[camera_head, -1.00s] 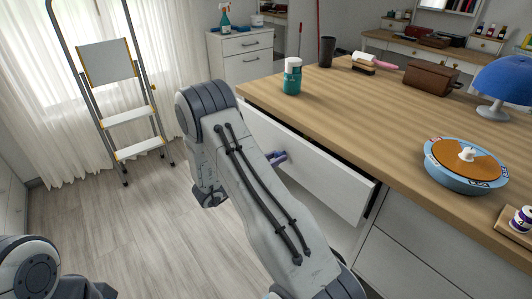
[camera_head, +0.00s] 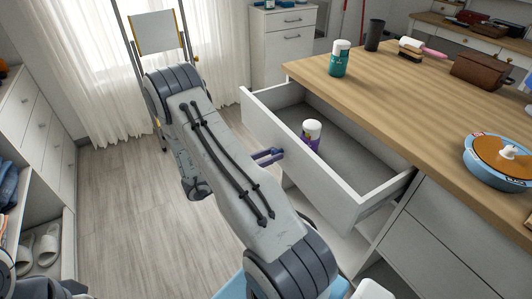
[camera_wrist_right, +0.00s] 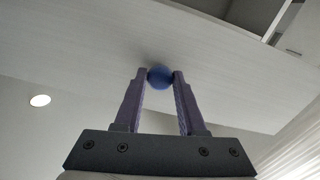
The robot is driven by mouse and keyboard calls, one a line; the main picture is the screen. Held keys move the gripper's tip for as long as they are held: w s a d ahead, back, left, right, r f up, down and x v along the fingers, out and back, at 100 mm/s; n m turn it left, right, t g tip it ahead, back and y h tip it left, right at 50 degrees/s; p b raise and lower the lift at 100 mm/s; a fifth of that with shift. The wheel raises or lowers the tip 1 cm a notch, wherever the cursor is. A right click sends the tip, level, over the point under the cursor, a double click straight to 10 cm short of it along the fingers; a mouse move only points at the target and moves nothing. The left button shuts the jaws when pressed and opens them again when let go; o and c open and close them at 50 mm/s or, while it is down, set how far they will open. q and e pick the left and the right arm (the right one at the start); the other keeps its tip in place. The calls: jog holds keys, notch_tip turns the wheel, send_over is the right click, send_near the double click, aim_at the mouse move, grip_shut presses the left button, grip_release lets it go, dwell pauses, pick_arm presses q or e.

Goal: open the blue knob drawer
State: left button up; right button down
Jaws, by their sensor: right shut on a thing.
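The white drawer (camera_head: 305,165) under the wooden counter stands well open in the head view. A white and purple container (camera_head: 312,133) stands inside it. The blue knob (camera_wrist_right: 160,77) is on the drawer front in the right wrist view. My right gripper (camera_wrist_right: 160,80) is shut on the knob, one purple finger on each side. In the head view my right gripper (camera_head: 268,155) shows at the drawer front, and my arm hides part of it and the knob. My left gripper is out of view; only part of my left arm shows at the lower left.
A shelf with slippers (camera_head: 47,245) stands left. The floor between is clear.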

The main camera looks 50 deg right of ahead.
jog(key=c, duration=0.5)
grip_release()
jog(key=shift+a, duration=0.1)
jog(key=v, duration=1)
jog(key=shift+w+a, duration=0.1)
